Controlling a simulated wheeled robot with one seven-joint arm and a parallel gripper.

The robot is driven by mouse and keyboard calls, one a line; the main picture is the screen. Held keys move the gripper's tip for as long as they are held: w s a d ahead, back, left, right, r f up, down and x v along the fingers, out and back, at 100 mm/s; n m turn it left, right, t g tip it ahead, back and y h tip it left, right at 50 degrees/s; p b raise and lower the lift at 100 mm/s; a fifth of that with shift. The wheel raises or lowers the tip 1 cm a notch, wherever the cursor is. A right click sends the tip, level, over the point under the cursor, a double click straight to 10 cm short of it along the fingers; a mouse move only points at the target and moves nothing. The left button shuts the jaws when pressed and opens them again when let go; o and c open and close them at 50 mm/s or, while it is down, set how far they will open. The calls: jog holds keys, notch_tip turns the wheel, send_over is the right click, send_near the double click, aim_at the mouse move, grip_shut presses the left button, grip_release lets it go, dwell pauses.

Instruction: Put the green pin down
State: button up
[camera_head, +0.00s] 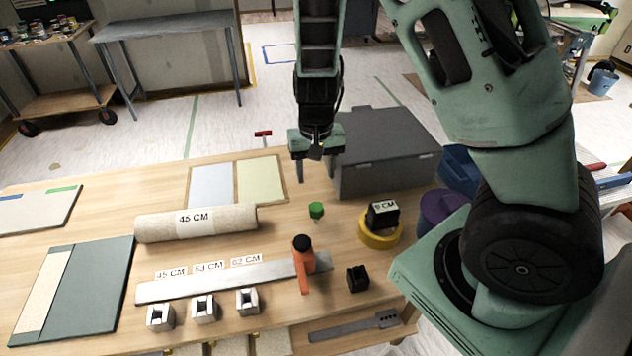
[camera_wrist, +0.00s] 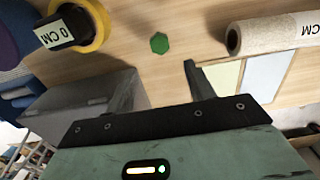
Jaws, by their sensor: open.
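The green pin (camera_head: 316,211) stands on the wooden table between the wallpaper roll and the yellow tape ring. In the wrist view its green hexagonal head (camera_wrist: 159,43) shows from above, with bare table around it. My gripper (camera_head: 317,165) is above the table, behind the pin in the head view and apart from it. The two dark fingers are spread wide in the wrist view (camera_wrist: 160,85), with nothing between them.
A roll marked 45 CM (camera_head: 195,223) lies left of the pin. A yellow ring (camera_head: 380,234) with a black block marked 0 CM (camera_head: 382,214) is to its right. A grey box (camera_head: 385,160) stands behind. An orange-handled tool (camera_head: 303,262) and a metal straightedge (camera_head: 220,280) lie in front.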

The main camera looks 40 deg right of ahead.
jog(key=s+a+r+n+y, duration=0.1)
jog(key=s+a+r+n, duration=0.25)
jog(key=a, duration=0.35)
jog(key=s+a+r+n+y, duration=0.1)
jog(key=s+a+r+n, duration=0.1)
jog(key=s+a+r, duration=0.3)
jog(key=s+a+r+n, duration=0.3)
jog(key=s, duration=0.3)
jog(key=s+a+r+n+h, duration=0.1)
jog(key=s+a+r+n, duration=0.2)
jog(key=s, duration=0.3)
jog(key=shift+s+a+n, duration=0.2)
jog(key=shift+s+n, duration=0.05)
jog(key=shift+n, duration=0.2)
